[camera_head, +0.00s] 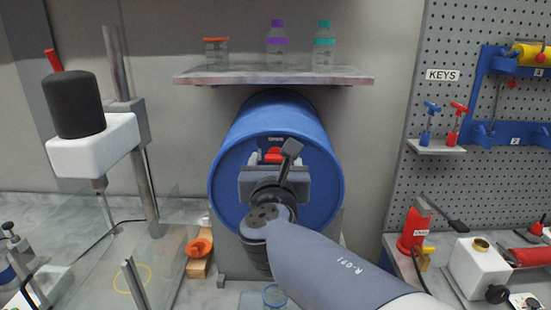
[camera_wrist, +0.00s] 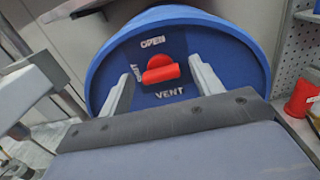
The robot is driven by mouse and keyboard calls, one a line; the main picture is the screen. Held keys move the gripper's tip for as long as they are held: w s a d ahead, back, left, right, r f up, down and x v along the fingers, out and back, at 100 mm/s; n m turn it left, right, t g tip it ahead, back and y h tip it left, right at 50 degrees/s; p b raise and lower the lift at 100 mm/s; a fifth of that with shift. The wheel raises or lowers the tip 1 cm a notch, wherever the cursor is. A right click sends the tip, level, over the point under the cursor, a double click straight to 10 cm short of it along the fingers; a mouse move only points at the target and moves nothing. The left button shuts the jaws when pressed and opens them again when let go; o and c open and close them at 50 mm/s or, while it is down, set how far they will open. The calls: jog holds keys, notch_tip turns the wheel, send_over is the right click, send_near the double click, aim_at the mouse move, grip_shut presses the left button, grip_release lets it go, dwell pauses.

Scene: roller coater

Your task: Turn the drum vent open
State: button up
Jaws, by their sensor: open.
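The blue drum (camera_head: 231,182) lies on its side below a wall shelf, its round face toward me. A red vent knob (camera_head: 273,154) sits high on that face, partly hidden by my gripper. In the wrist view the red knob (camera_wrist: 161,70) shows with the words OPEN above and VENT below it. Its bar lies roughly sideways, slightly tilted. My gripper (camera_wrist: 163,80) is open, with one finger to the left and one to the right of the knob, and gaps show on both sides. It also shows in front of the drum in the head view (camera_head: 273,160).
The shelf (camera_head: 273,76) above the drum holds several bottles and a jar. A clear glass panel and a black-and-white machine (camera_head: 92,137) stand at left. At right are a pegboard (camera_head: 406,105), a red tool (camera_head: 412,231) and a white box (camera_head: 477,268).

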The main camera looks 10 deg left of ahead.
jog(key=shift+w, duration=0.25)
jog(key=shift+c, duration=0.5)
jog(key=c, duration=0.9)
